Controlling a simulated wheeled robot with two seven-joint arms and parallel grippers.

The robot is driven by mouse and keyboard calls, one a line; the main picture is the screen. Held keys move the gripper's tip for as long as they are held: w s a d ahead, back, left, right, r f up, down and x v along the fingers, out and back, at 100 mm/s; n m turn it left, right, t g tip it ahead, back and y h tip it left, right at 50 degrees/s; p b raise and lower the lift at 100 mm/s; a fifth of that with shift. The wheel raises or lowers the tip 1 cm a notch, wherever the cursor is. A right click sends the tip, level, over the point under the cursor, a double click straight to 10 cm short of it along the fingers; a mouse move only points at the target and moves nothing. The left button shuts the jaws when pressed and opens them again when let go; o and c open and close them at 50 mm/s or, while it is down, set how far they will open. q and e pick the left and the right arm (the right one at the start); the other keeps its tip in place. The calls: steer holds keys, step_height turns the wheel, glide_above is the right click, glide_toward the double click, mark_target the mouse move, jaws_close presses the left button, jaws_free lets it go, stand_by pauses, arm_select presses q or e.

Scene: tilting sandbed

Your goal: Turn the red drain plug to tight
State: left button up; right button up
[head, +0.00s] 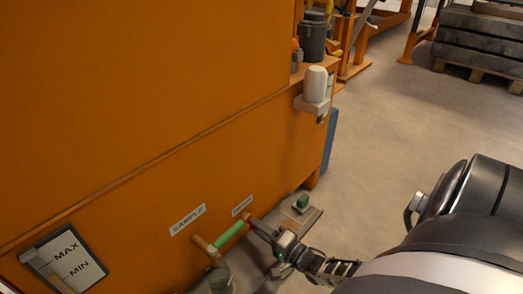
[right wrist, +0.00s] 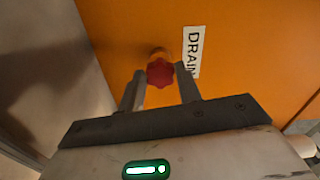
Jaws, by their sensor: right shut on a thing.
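The red drain plug (right wrist: 159,72) is a lobed knob on the orange wall, just left of the DRAIN label (right wrist: 192,52) in the right wrist view. My right gripper (right wrist: 160,78) has one finger on each side of the plug and is shut on it. In the head view my right gripper (head: 254,223) reaches the wall below the small label (head: 241,205) and hides the plug. I cannot read the plug's turn position. My left gripper is not in view.
A green-handled sample valve (head: 230,235) sits close left of my right gripper, under the SAMPLE label (head: 188,219). A small green block (head: 302,202) stands on a grey plate (head: 304,218) to the right. A white cup (head: 315,83) sits on a bracket above.

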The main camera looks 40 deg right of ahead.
steer(key=shift+s+m, duration=0.1)
steer(key=shift+m, duration=0.9)
steer(key=o, duration=1)
steer(key=shift+s, duration=0.1)
steer(key=shift+s, duration=0.3)
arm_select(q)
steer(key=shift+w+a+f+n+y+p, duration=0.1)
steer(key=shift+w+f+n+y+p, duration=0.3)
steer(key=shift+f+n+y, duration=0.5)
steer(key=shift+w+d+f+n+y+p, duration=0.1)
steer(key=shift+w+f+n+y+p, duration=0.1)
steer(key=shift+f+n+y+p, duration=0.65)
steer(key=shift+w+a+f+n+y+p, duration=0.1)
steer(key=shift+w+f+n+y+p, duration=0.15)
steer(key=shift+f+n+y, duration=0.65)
arm_select(e)
steer(key=s+d, duration=0.1)
steer(key=s, duration=1.4)
steer(key=shift+d, duration=0.2)
